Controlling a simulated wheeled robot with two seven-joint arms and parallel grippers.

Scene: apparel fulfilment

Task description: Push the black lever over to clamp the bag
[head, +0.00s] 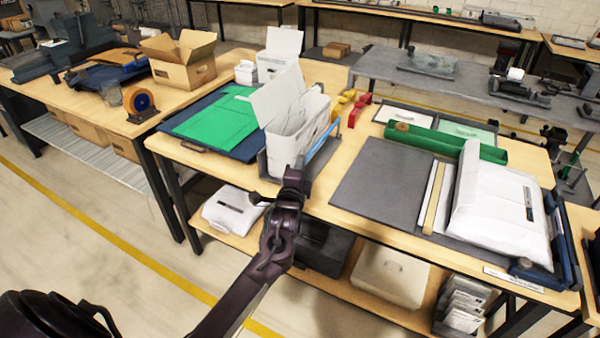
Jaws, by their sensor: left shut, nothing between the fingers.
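A white bag (298,128) stands upright with its top open, in a grey holder (264,165) near the front edge of the middle table. A blue strip (322,155) runs along the holder's right side. My left gripper (297,168) is shut and empty, at the front of the bag and holder. It covers part of them, and I cannot tell whether it touches. I cannot make out the black lever; the gripper may hide it. My right gripper is not in view.
Green sheets (217,120) lie on a dark blue tray left of the bag. A grey mat (382,187) to the right is bare. A full white bag (498,207) lies farther right. Red and yellow pieces (358,110) lie behind. A lower shelf (345,290) holds boxes.

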